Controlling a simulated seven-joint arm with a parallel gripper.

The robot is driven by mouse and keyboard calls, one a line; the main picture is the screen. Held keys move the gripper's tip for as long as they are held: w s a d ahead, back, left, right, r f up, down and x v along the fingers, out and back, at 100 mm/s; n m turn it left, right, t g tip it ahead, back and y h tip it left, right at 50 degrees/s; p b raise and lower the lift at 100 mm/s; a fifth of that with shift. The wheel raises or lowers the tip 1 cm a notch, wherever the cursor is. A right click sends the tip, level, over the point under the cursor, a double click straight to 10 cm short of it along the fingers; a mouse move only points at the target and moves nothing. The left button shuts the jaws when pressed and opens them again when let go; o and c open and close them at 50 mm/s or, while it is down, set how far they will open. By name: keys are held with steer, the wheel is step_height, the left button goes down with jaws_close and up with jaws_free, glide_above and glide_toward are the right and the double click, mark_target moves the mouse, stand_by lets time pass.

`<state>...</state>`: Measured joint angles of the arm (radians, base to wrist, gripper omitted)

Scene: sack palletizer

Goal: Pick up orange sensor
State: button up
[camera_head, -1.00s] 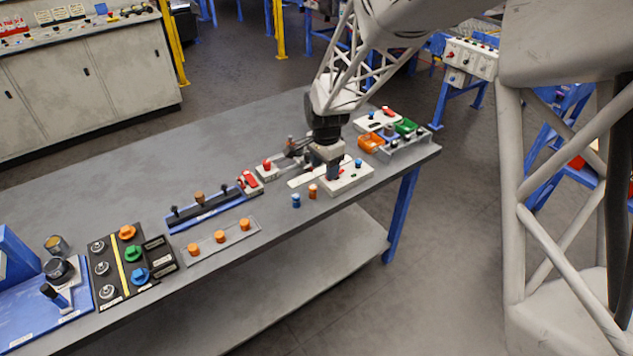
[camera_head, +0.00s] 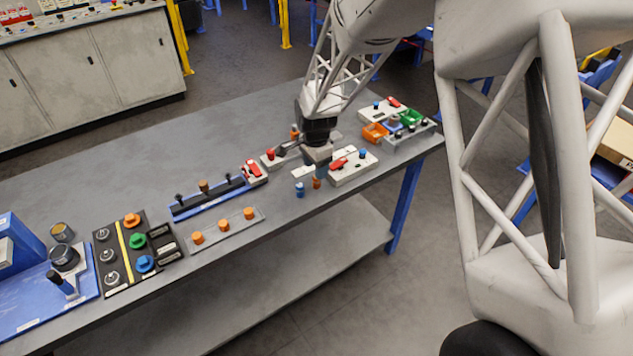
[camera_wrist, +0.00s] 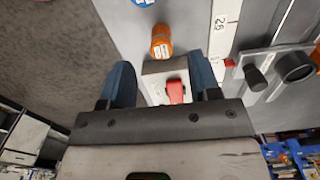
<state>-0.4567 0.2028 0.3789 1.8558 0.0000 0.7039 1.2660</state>
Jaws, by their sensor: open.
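The orange sensor (camera_head: 317,183) is a small upright cylinder at the table's front edge, right beside a blue cylinder (camera_head: 299,189). In the wrist view the orange sensor (camera_wrist: 161,42) shows just beyond the fingertips, with part of the blue cylinder (camera_wrist: 142,2) at the top edge. My gripper (camera_head: 322,170) hangs low just behind the orange sensor in the head view. In the wrist view my gripper (camera_wrist: 159,62) has its two blue fingers spread apart, with nothing held. A white box with a red switch (camera_wrist: 175,92) shows in the gap between the fingers, beneath them.
A white box with red and blue parts (camera_head: 352,168) stands close to the gripper's right. Orange and green bins (camera_head: 374,132) are farther right. A white ruler-like strip (camera_wrist: 222,35) lies nearby. The table's back left is bare.

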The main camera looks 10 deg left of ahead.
mark_target(317, 182)
steer(key=shift+f, duration=0.45)
steer(key=shift+w+d+f, duration=0.1)
steer(key=shift+w+f, duration=0.05)
steer(key=shift+f, duration=2.45)
steer(key=c, duration=1)
steer(key=shift+r, duration=0.15)
